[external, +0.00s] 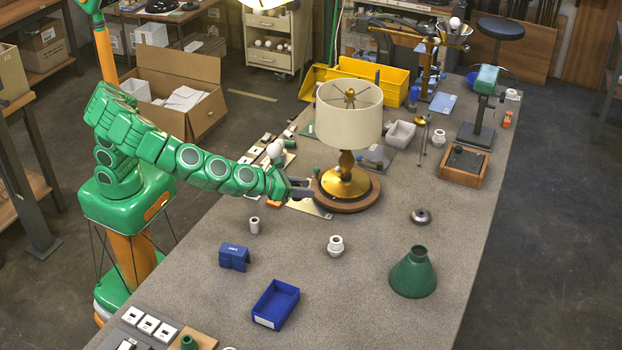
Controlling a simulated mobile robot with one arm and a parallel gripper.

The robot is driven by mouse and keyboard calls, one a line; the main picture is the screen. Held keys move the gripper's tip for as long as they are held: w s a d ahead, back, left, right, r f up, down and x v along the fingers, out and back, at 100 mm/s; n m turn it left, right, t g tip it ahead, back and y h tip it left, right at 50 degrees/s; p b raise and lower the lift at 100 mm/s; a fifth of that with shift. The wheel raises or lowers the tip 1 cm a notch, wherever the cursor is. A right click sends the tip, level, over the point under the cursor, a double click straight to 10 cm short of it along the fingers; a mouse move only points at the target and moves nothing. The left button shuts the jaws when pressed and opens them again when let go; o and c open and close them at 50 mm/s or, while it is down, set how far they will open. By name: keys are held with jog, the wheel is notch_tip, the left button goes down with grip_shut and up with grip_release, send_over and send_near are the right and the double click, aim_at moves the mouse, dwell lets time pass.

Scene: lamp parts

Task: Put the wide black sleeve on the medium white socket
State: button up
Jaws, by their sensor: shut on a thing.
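My gripper (306,189) is over the table just left of the lamp's round wooden base. Its dark fingers are shut on a small dark thing that I take to be the wide black sleeve. Its outline merges with the fingers at this size. A white socket with a flared collar (336,246) stands upright on the bare table, below and right of my gripper. A smaller white cylindrical piece (254,225) stands to its left, and another white socket (438,138) is farther back. I cannot tell for certain which is the medium one.
The brass lamp with a cream shade (349,115) stands close to my gripper's right. Free room surrounds the collared socket.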

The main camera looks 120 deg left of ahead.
jog(key=shift+w+a+f, duration=0.2)
jog(key=shift+w+f, duration=1.35)
jog(key=shift+w, duration=0.5)
jog(key=shift+w+a+f, duration=0.2)
jog(key=shift+w+f, duration=1.3)
jog(key=shift+w, duration=0.55)
jog(key=shift+w+a+f, duration=0.2)
jog(key=shift+w+f, duration=1.35)
jog(key=shift+w, duration=0.5)
jog(key=shift+w+f, duration=0.1)
jog(key=shift+f, duration=1.5)
jog(key=shift+f, duration=0.4)
jog(key=o, duration=1)
jog(key=shift+o, duration=0.2)
jog(key=shift+r, duration=0.1)
